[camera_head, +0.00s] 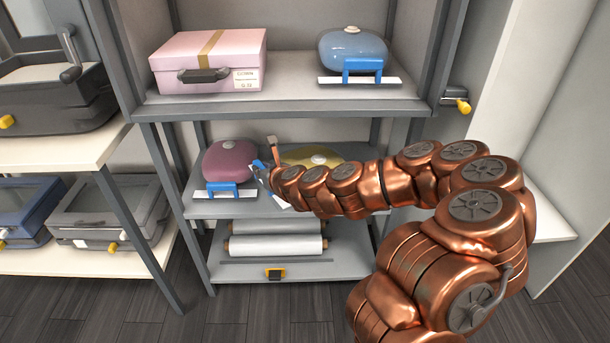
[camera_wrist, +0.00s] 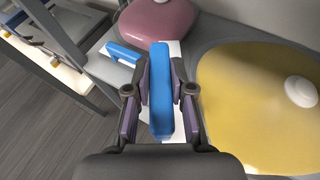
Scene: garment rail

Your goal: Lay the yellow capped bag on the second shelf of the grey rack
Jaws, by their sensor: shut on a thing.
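The yellow capped bag (camera_head: 308,157) is at the middle shelf (camera_head: 195,208) of the grey rack, partly hidden behind my arm. In the wrist view the yellow bag (camera_wrist: 245,100) lies on the right, with its white cap showing. My gripper (camera_head: 262,172) is at the bag's front left. In the wrist view my gripper (camera_wrist: 160,88) is shut on the blue handle (camera_wrist: 160,105), with a finger on each side and a white strip beneath. I cannot tell whether the bag rests on the shelf or hangs just above it.
A mauve bag (camera_head: 228,158) with a blue handle sits close left on the same shelf. Above are a pink box (camera_head: 209,60) and a blue bag (camera_head: 352,52). White rolls (camera_head: 275,245) lie on the shelf below. A rack post (camera_head: 165,215) stands at the left.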

